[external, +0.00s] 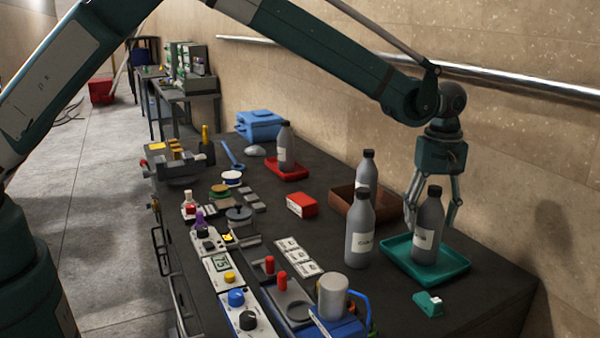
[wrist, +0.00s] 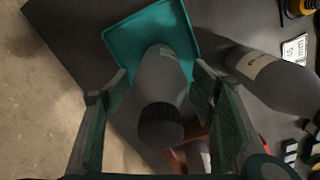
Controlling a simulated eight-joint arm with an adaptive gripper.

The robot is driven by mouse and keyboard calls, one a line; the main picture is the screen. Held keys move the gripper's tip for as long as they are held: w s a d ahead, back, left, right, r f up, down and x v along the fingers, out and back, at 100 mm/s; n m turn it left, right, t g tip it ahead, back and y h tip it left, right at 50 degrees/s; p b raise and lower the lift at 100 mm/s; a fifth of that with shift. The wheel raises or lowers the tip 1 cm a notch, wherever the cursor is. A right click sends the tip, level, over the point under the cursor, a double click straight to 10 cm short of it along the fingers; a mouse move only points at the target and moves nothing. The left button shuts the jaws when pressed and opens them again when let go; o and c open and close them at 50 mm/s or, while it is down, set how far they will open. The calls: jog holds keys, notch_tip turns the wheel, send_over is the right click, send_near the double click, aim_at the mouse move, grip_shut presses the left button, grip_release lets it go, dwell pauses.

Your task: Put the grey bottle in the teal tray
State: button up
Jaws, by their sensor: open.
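A grey bottle (external: 426,238) with a black cap and pale label stands upright in the teal tray (external: 462,268). In the wrist view this bottle (wrist: 162,82) is between my fingers, with the teal tray (wrist: 120,35) beneath it. My gripper (external: 432,212) is open, its fingers apart on either side of the bottle; contact is not visible. A second grey bottle (external: 359,240) stands on the table just left of the tray; it also shows at right in the wrist view (wrist: 275,80). Another grey bottle (external: 366,172) stands at the brown tray (external: 342,202), its lower part hidden.
A further grey bottle (external: 286,142) stands in a red tray (external: 300,172) farther back. A red block (external: 301,205) and a small teal block (external: 428,303) lie on the table. Control boxes crowd the near left side. The wall runs close behind the teal tray.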

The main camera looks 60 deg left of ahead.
notch_tip(320, 180, up, 12)
jog(key=shift+r+b, duration=0.1)
jog(key=shift+b, duration=0.2)
dwell(0.3)
dwell(0.7)
jog(key=shift+s+a+r, duration=0.2)
jog(key=shift+s+r, duration=0.05)
jog(key=shift+r, duration=0.15)
jog(key=s+a+r+m+t, duration=0.1)
jog(key=s+a+r+m, duration=0.1)
jog(key=s+a+r, duration=0.55)
jog(key=s+a+r+m+t, duration=0.1)
jog(key=s+a+r+m, duration=0.3)
jog(key=s, duration=0.6)
jog(key=s+a+r+t, duration=0.1)
jog(key=s+a+r, duration=0.3)
jog(key=s+r, duration=0.4)
jog(key=s+a+f+m+t, duration=0.1)
jog(key=s+a+f+m, duration=0.1)
jog(key=s, duration=0.8)
jog(key=s+a+f+m+t, duration=0.1)
jog(key=s+a+f+m, duration=0.1)
jog(key=s, duration=0.9)
jog(key=s+a+f+m+t, duration=0.2)
jog(key=s+a+f, duration=0.2)
jog(key=s, duration=0.7)
notch_tip(320, 180, down, 2)
jog(key=shift+a+m, duration=0.3)
